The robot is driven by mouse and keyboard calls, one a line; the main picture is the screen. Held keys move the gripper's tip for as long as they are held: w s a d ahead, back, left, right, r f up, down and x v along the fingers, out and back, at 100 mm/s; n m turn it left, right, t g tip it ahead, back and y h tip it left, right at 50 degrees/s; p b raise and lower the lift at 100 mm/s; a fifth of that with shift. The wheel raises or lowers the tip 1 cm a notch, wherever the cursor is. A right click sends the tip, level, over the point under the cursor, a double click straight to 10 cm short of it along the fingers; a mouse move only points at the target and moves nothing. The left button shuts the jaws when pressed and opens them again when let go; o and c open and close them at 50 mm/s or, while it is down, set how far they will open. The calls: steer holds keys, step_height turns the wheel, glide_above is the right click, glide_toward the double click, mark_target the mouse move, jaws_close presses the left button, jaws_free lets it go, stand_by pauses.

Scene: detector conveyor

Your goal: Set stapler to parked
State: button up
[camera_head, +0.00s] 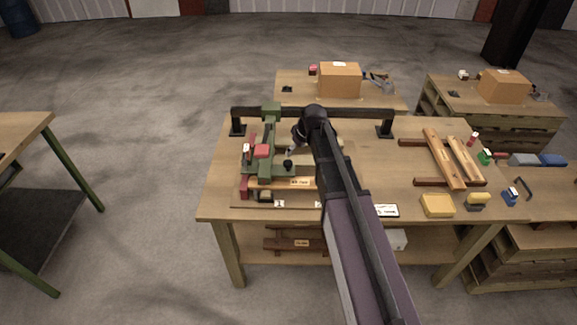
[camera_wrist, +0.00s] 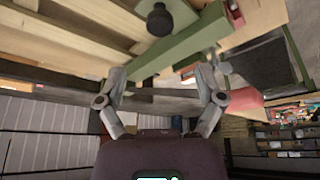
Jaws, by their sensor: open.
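The stapler appears to be the green carriage (camera_head: 268,168) at the left end of a black rail on the workbench. It has a red block on top and a black knob at its front right. In the wrist view, a green bar (camera_wrist: 180,50) crosses just beyond my fingertips, with a black knob (camera_wrist: 160,19) above it. My gripper (camera_wrist: 164,78) is open, its two fingers spread. I cannot tell whether they touch the bar. In the head view, my gripper (camera_head: 294,146) is partly hidden by my arm, just right of the green carriage.
The black rail (camera_head: 360,112) spans the bench between two posts. A labelled wooden slat (camera_head: 300,183) lies below the carriage. A wooden frame (camera_head: 441,157), a yellow block (camera_head: 437,205) and small items lie at right. A cardboard box (camera_head: 340,79) stands on a table behind.

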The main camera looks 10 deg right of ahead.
mark_target(289, 162)
steer(key=shift+b+x, duration=4.15)
steer(key=shift+x, duration=0.65)
steer(key=shift+c, duration=0.2)
jaws_close()
steer(key=shift+s+d, duration=0.1)
steer(key=shift+s, duration=0.05)
